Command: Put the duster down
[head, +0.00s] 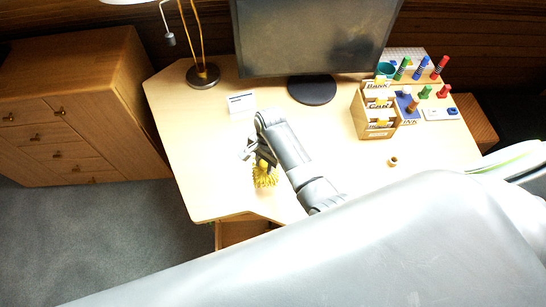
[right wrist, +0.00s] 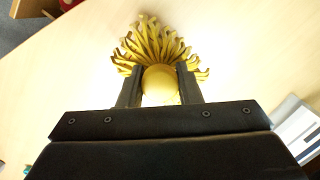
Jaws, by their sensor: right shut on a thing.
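The duster (head: 264,177) has yellow strands and is at the left front part of the desk (head: 190,150) in the head view. My right gripper (head: 262,160) is shut on it from above. In the right wrist view the duster's strands (right wrist: 152,42) fan out beyond the two dark fingers of my right gripper (right wrist: 160,88), with a round yellow part between them. I cannot tell whether the strands touch the desk. My left gripper is not in view.
A monitor (head: 310,35) and a lamp base (head: 203,75) stand at the back. The desk's left part is clear.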

